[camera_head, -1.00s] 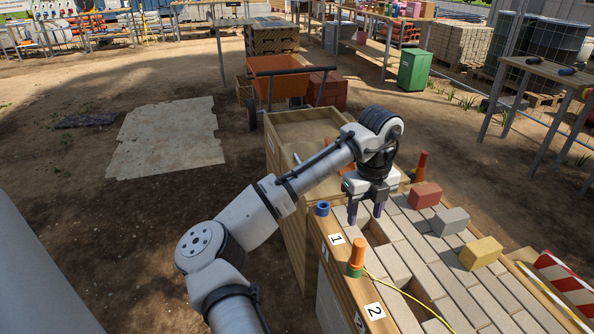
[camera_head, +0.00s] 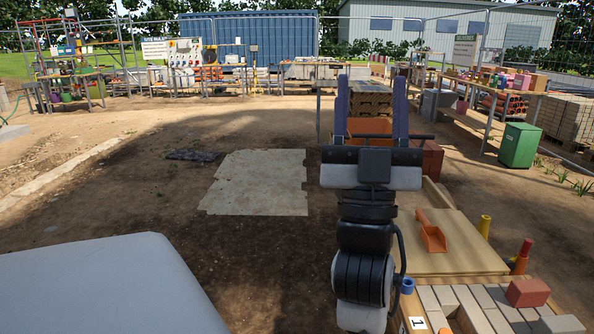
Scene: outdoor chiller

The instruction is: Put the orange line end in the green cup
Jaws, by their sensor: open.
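My gripper (camera_head: 372,92) is raised high in front of the camera, its two purple fingers pointing up and spread apart with nothing between them. It is well away from the workbench. Only a small orange tip, likely the orange line end (camera_head: 445,330), shows at the bottom edge near the label "1". The green cup is below the frame and not seen now.
A green bin (camera_head: 519,145) stands at right. Open dirt ground lies to the left.

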